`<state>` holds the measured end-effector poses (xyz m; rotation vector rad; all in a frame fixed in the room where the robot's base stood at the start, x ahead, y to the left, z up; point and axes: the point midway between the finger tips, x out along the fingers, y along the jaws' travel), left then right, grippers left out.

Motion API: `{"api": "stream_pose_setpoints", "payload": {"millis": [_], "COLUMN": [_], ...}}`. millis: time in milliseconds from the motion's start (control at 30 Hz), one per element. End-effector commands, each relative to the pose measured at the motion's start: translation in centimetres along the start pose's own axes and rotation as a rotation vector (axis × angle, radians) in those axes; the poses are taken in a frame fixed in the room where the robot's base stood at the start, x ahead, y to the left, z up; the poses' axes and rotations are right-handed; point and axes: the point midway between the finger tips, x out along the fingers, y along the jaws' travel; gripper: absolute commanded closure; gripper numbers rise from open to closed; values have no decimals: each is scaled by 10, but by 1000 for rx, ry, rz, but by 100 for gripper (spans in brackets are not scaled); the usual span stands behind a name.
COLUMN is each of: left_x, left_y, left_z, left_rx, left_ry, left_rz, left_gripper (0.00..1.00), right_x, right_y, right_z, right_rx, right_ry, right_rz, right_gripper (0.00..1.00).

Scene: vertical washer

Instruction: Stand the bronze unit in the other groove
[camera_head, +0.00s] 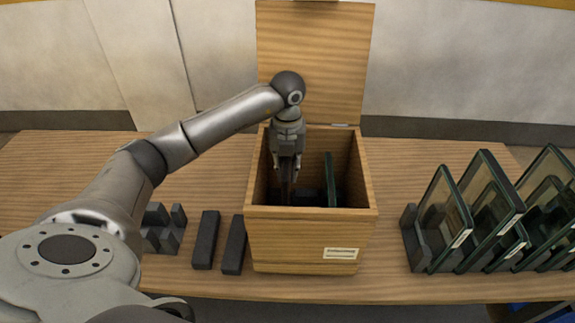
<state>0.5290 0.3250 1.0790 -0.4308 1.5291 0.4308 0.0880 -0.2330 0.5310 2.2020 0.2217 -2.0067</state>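My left gripper (287,170) points down into the open wooden box (310,235), on the left side of its inside. It appears shut on a thin, dark brown upright slab, which looks like the bronze unit (286,190) seen edge-on. The slab's lower end is in the shadow of the box, so I cannot tell if it touches the bottom or sits in a groove. A dark green-edged panel (330,180) stands upright inside the box, right of the gripper and apart from it. The grooves are hidden in shadow. My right gripper is not in view.
The box's lid (315,60) stands open at the back. Several glass panels (486,205) stand in a dark rack (411,240) at the right. Two dark bars (206,240) (234,245) and a dark slotted block (162,228) lie left of the box.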

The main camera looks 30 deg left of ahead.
Motion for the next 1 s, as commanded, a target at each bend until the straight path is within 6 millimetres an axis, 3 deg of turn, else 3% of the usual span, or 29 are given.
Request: {"api": "stream_pose_setpoints", "payload": {"millis": [1000], "left_x": [78], "left_y": [0], "left_z": [1], "left_rx": [-1], "left_ry": [-4], "left_rz": [-3], "left_gripper": [100], "right_x": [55], "right_y": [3], "right_z": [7], "right_rx": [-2], "right_ry": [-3], "right_rz": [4], "right_gripper": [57]}}
